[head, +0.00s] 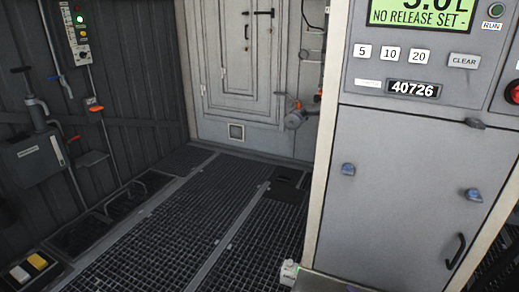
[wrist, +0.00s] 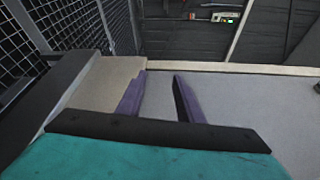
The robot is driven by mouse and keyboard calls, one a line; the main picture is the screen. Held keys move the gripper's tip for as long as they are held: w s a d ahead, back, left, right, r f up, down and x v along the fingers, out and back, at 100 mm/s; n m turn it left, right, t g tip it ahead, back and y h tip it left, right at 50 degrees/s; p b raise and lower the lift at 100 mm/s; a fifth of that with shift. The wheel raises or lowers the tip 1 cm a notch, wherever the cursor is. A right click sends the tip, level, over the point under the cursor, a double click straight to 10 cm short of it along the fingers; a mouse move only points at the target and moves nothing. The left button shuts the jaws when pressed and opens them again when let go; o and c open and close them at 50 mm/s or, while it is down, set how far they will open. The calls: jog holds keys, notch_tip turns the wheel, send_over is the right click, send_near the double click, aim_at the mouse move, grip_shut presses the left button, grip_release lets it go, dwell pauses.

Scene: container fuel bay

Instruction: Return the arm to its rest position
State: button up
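My gripper (wrist: 160,76) shows in the wrist view, with two purple fingers reaching forward from a black bar and a teal body. The fingers are apart, with nothing between them, so it is open and empty. A plain light grey surface (wrist: 235,105) lies behind and around the fingers; I cannot tell how far it is from the tips. My arm and gripper are not seen in the head view.
In the head view a grey dispenser cabinet (head: 395,190) with a green display (head: 420,14) stands close on the right. A grated floor (head: 185,220) runs clear to a grey door (head: 240,60). Wall equipment (head: 38,155) hangs left. Wire mesh (wrist: 60,25) is left in the wrist view.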

jog(key=s+a+n+g+p, duration=0.25)
jog(key=a+g+p, duration=0.2)
jog(key=a, duration=0.45)
jog(key=s+a+n+g+y+p, duration=0.1)
jog(key=s+a+n+g+p, duration=0.25)
jog(key=a, duration=0.65)
jog(key=s+a+n+g+p, duration=0.1)
jog(key=s+a+g+p, duration=0.2)
jog(key=a+g+p, duration=0.45)
jog(key=s+a+f+n+g+h+p, duration=0.2)
jog(key=s+a+n+g+h+p, duration=0.15)
jog(key=s+h, duration=0.45)
jog(key=s+d+f+h, duration=0.1)
jog(key=d+h, duration=0.1)
jog(key=d, duration=0.3)
jog(key=s+d+f+n+h, duration=0.1)
jog(key=s+d+f+h, duration=0.1)
jog(key=d, duration=0.3)
jog(key=shift+d+f, duration=0.3)
jog(key=shift+d, duration=0.05)
jog(key=shift+d+r, duration=0.1)
